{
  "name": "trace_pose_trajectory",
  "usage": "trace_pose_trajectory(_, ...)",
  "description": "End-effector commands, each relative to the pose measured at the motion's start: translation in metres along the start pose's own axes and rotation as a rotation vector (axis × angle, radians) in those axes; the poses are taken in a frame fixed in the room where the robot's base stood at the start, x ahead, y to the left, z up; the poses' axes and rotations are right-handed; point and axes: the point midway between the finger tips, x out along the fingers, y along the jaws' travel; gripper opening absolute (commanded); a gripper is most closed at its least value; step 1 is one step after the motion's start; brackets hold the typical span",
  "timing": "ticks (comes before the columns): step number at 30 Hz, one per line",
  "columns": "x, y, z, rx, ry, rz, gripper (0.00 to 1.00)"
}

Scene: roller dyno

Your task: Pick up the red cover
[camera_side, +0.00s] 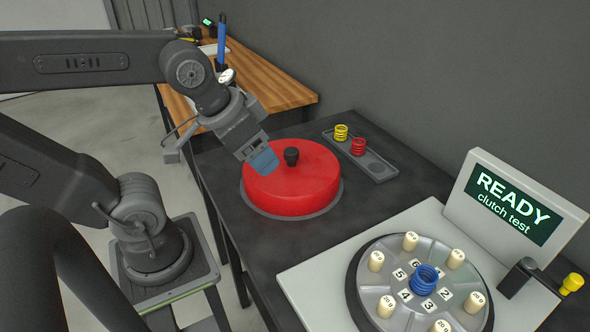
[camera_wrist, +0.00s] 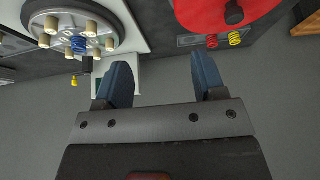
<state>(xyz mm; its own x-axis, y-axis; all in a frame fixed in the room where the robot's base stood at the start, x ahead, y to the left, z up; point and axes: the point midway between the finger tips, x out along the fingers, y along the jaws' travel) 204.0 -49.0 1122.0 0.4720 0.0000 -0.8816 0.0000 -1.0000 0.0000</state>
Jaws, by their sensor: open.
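The red cover (camera_side: 291,184) is a round drum shape with a black knob (camera_side: 291,156) on top. It sits on a dark table, with a grey rim showing around its base. In the side view my gripper (camera_side: 264,162) appears at the cover's upper left, close to the knob but not around it. In the wrist view the red cover (camera_wrist: 215,12) is at the top right, with its knob (camera_wrist: 234,14) near the edge. My gripper's blue fingers (camera_wrist: 163,80) are apart with nothing between them. What lies under the cover is hidden.
A grey tray (camera_side: 378,168) holds a yellow spring (camera_side: 341,132) and a red spring (camera_side: 358,146). A clutch test rig (camera_side: 372,292) with pale pegs, a blue spring (camera_side: 425,279) and a READY screen (camera_side: 512,206) stands at the right. A wooden bench (camera_side: 285,92) is behind.

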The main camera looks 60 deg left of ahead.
Motion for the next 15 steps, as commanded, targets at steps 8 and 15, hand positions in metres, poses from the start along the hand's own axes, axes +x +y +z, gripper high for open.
trace_pose_trajectory(8, 0.000, 0.000, 0.000, 0.000, 0.000, 0.000, 0.69)
trace_pose_trajectory(15, 0.003, -0.010, -0.019, 0.154, -0.057, -0.015, 0.69)
